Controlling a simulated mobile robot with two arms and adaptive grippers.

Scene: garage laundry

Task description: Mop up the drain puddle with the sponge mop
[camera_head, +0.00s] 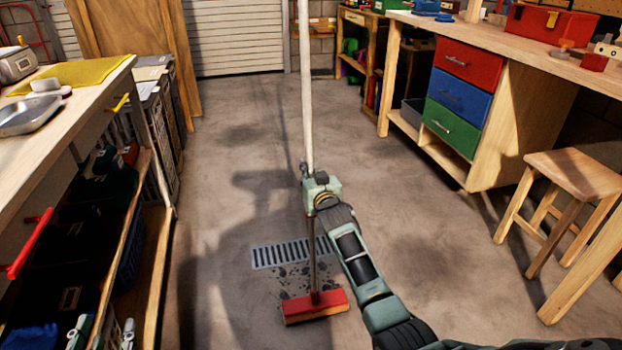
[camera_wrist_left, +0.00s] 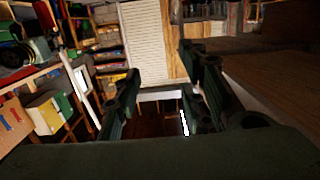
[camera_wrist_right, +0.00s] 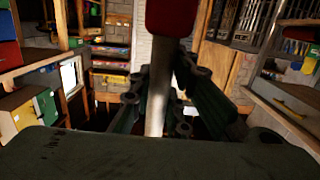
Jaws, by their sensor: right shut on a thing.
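The sponge mop has a long pale pole (camera_head: 305,90) standing near upright and a red head (camera_head: 316,306) low at the floor; I cannot tell whether it touches. The drain grate (camera_head: 262,256) lies just behind the head, partly hidden by the pole and arm. Dark wet spots of the puddle (camera_head: 290,281) lie between grate and head. My right gripper (camera_head: 321,190) is shut around the pole, which also shows between its fingers in the right wrist view (camera_wrist_right: 158,95). My left gripper (camera_wrist_left: 158,85) shows in the left wrist view with its fingers apart and nothing visibly held.
A workbench with a tray (camera_head: 30,117) and shelves of bins stands at the left. A bench with coloured drawers (camera_head: 458,97) and a wooden stool (camera_head: 573,172) stand at the right. A roller door (camera_head: 235,38) closes the back. The floor between is clear.

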